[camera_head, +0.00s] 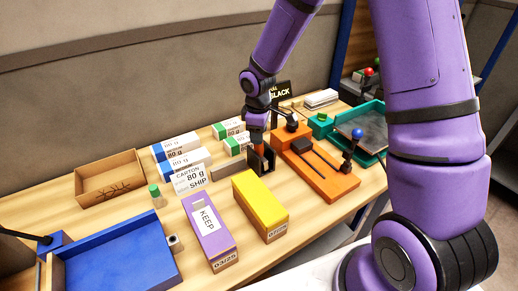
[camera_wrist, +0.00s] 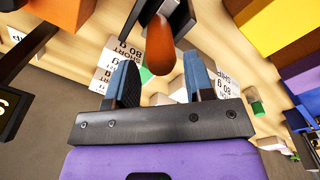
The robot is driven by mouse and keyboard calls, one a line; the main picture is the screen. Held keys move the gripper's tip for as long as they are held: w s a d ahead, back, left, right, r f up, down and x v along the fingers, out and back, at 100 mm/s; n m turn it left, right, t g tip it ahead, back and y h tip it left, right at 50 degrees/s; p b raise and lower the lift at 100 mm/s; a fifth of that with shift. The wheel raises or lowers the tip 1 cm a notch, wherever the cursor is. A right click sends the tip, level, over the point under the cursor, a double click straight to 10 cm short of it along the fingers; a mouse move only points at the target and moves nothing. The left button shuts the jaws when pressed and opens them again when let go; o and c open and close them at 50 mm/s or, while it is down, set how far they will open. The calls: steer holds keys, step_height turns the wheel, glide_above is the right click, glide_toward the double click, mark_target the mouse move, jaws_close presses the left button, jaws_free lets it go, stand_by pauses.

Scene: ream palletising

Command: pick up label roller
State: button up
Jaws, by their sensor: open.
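The label roller appears to be the tool with a rounded orange handle (camera_wrist: 162,48), set in a dark holder (camera_wrist: 178,14). In the head view the dark holder (camera_head: 262,162) stands on the table behind the yellow box, with the orange handle (camera_head: 257,138) upright in it. My gripper (camera_wrist: 160,68) is open, with a blue-padded finger on each side. The handle's end shows in the gap between the fingertips, and the fingers look apart from it. In the head view my gripper (camera_head: 256,118) is just above the handle. The roller head is hidden.
An orange machine (camera_head: 318,170) stands close right of the holder. A yellow box (camera_head: 260,204) and a purple KEEP box (camera_head: 208,230) are in front. A black sign (camera_head: 281,92) stands behind.

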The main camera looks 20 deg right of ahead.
mark_target(259, 151)
steer(key=f, duration=0.5)
steer(key=shift+w, duration=0.2)
